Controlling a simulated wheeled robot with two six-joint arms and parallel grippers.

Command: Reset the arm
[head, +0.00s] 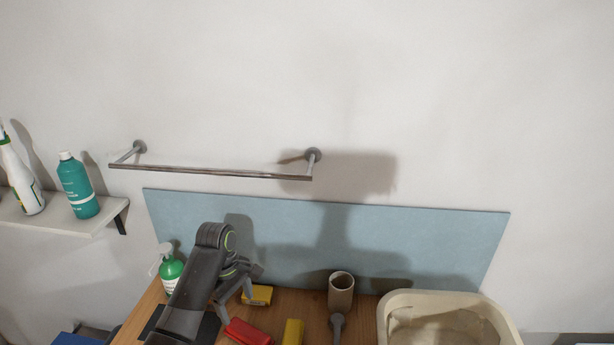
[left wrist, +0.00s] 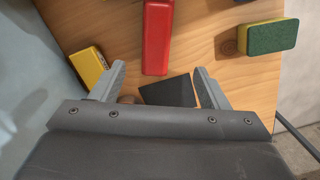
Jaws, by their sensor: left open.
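My left arm comes in from the lower left of the head view. Its gripper (head: 236,306) is above the wooden worktop, near the red block and the yellow blocks. In the left wrist view the left gripper (left wrist: 158,78) is open, with its two fingers spread apart and nothing between them. The worktop (left wrist: 205,40) lies below the fingers. My right gripper does not show in either view.
A red block (head: 249,332), yellow blocks (head: 257,295) (head: 293,332), a grey-brown cup (head: 341,292), a green pump bottle (head: 171,271) and a cream basin (head: 399,300) crowd the worktop. A towel rail (head: 210,172) and a shelf (head: 90,228) with bottles jut from the wall.

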